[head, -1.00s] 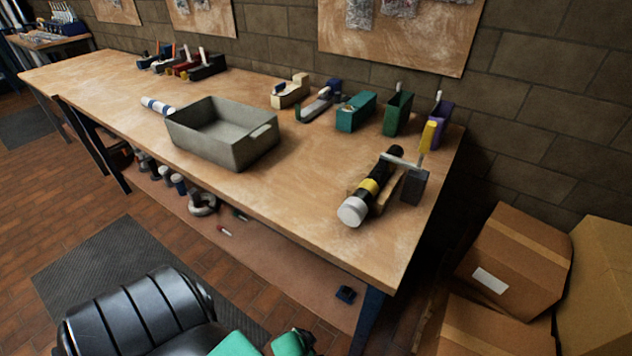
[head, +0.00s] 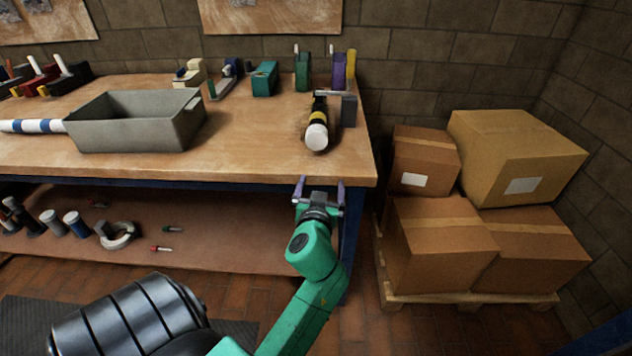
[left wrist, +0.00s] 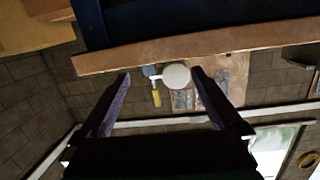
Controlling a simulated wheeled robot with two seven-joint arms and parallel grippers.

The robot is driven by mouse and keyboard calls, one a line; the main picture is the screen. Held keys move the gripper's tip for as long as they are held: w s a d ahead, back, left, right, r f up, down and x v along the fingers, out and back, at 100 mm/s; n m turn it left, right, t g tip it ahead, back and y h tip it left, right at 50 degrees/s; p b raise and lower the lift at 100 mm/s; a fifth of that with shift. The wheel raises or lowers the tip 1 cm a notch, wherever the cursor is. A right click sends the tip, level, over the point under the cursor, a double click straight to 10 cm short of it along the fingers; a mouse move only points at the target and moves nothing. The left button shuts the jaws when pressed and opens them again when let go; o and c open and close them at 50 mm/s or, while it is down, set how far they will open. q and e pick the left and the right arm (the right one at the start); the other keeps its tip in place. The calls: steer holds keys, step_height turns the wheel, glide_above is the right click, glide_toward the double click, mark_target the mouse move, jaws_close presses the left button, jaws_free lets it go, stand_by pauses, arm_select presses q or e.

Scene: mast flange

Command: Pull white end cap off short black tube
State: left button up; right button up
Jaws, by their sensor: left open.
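The short black tube (head: 319,106) lies on the right end of the workbench, with a yellow band near its front. Its white end cap (head: 316,136) faces me at the near end. A grey clamp-like block (head: 349,110) stands beside the tube at its far end. My left gripper (head: 319,183) is open and empty, in front of the bench edge, below and apart from the cap. In the left wrist view the white cap (left wrist: 176,76) shows between the two spread fingers (left wrist: 160,84), farther off. My right gripper is not in view.
A grey bin (head: 135,122) stands on the bench to the left, with a blue-and-white tube (head: 35,126) beside it. Tape dispensers and holders line the back. Cardboard boxes (head: 440,245) on a pallet stand to the right. The bench's front edge lies between gripper and cap.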

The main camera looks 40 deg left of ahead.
arm_select(q)
steer(key=n+y, duration=0.1)
steer(key=y, duration=0.1)
glide_toward(316, 139)
steer(key=v, duration=0.3)
steer(key=shift+t, duration=0.3)
steer(key=x, duration=0.7)
steer(key=p+x, duration=0.1)
steer(key=x, duration=0.6)
steer(key=shift+w+a+f, duration=0.15)
steer(key=shift+a+f, duration=0.05)
steer(key=shift+a, duration=0.05)
steer(key=c, duration=1.3)
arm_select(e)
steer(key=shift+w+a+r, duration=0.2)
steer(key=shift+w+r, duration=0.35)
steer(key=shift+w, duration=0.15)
